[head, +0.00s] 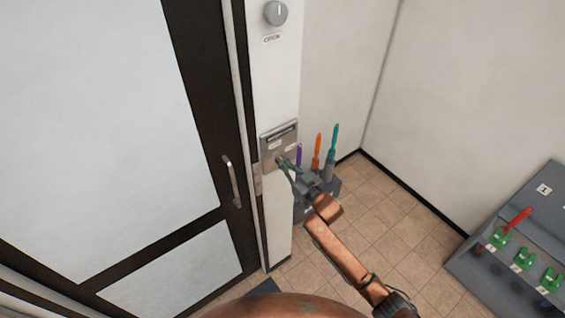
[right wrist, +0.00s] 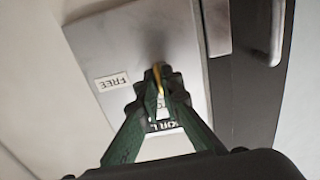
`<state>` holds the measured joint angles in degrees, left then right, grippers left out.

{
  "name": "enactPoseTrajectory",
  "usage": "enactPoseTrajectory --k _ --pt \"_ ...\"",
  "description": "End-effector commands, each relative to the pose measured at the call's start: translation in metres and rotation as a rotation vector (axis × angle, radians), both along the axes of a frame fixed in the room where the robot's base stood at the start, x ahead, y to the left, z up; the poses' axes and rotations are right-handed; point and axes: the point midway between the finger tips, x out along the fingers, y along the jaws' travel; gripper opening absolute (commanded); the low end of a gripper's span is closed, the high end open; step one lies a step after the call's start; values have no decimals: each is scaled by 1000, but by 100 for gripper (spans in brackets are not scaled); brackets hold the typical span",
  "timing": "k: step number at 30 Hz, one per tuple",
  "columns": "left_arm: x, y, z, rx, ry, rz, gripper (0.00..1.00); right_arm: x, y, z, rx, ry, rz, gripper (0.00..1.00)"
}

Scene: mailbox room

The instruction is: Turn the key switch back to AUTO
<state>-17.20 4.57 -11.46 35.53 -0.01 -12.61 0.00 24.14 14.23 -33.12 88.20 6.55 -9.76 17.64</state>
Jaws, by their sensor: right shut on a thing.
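The key switch plate (head: 270,150) is a grey metal panel on the white post beside the door. In the right wrist view the plate (right wrist: 185,45) appears upside down, with a "FREE" label (right wrist: 112,82) left of the key. A second label and a dark nameplate are partly hidden behind my fingers. My right gripper (head: 281,160) is at the plate. In the right wrist view my right gripper (right wrist: 157,78) is shut on a thin brass-coloured key (right wrist: 157,81). The key's exact angle is hard to tell. My left gripper is not in view.
The door handle (head: 232,181) is just left of the plate. A round grey knob (head: 276,13) is higher on the post. Purple, orange and teal handled tools (head: 317,150) stand behind my gripper. A grey console (head: 515,245) with green fittings and a red handle is at right.

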Motion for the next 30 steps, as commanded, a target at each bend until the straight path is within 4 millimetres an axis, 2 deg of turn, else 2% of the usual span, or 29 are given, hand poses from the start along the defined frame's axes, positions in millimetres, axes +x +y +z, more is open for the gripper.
enactPoseTrajectory --k 6,7,14,23,26,30 --pt "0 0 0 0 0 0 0 0 0 -2 -4 2 -1 0" --pt "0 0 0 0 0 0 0 0 0 -2 -4 2 -1 8" --pt "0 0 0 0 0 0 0 0 0 -1 -2 1 0 23" --pt "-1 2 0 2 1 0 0 -1 -1 -1 -1 1 0 23" --pt "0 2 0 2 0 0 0 -8 -6 -1 -1 1 -1 23" --pt "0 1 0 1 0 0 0 -28 -21 -2 -1 3 -1 23"
